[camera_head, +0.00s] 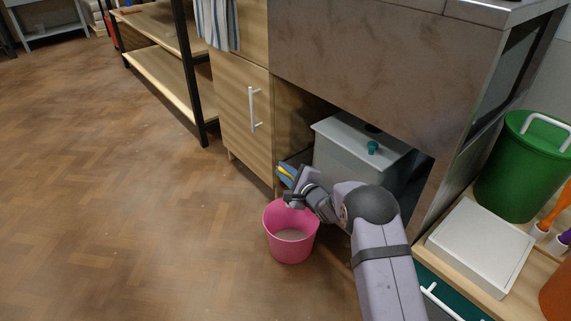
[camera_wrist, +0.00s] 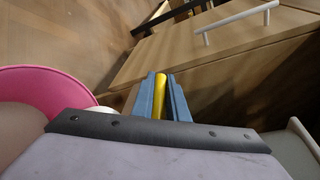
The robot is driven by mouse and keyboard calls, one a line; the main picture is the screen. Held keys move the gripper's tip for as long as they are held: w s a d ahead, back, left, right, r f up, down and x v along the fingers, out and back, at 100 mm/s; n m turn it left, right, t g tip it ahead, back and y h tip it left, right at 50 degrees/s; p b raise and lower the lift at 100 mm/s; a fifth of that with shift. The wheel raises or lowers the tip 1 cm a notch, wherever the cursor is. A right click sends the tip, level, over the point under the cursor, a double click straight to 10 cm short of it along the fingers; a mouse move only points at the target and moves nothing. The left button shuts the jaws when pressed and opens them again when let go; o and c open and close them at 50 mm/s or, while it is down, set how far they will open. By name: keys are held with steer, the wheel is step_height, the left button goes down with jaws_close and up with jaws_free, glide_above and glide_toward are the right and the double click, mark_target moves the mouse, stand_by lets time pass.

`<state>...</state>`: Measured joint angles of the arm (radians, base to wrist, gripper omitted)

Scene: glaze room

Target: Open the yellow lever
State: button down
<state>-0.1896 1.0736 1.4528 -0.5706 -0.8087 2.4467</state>
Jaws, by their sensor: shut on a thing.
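The yellow lever (camera_wrist: 160,97) shows in the wrist view as a yellow bar between the two blue fingers of my gripper (camera_wrist: 161,90). The fingers are shut on it, one on each side. In the head view, a small part of the yellow lever (camera_head: 286,171) shows between the blue fingers of my gripper (camera_head: 285,174), beside the grey box (camera_head: 350,160) under the counter. The lever's mount and far end are hidden by my gripper.
A pink bucket (camera_head: 291,246) stands on the floor just below my gripper; its rim is close at left in the wrist view. A wooden cabinet door (camera_head: 240,110) with a white handle (camera_head: 252,110) is near. A teal knob (camera_head: 373,147) sits on the grey box. Open floor lies left.

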steer(key=shift+s+a+r+n+g+y+p, duration=0.15)
steer(key=shift+s+r+n+g+y+p, duration=0.2)
steer(key=shift+n+g+y+p, duration=0.5)
steer(key=shift+s+a+f+n+g+y+p, duration=0.35)
steer(key=shift+n+g+y+p, duration=0.25)
steer(key=shift+p, duration=0.25)
steer(key=c, duration=2)
jaws_free()
steer(key=shift+s+d, duration=0.1)
steer(key=p+v, duration=0.4)
steer(key=v, duration=0.2)
steer(key=shift+s+d+r, duration=0.1)
steer(key=shift+d+r, duration=0.05)
steer(key=shift+s+d, duration=0.3)
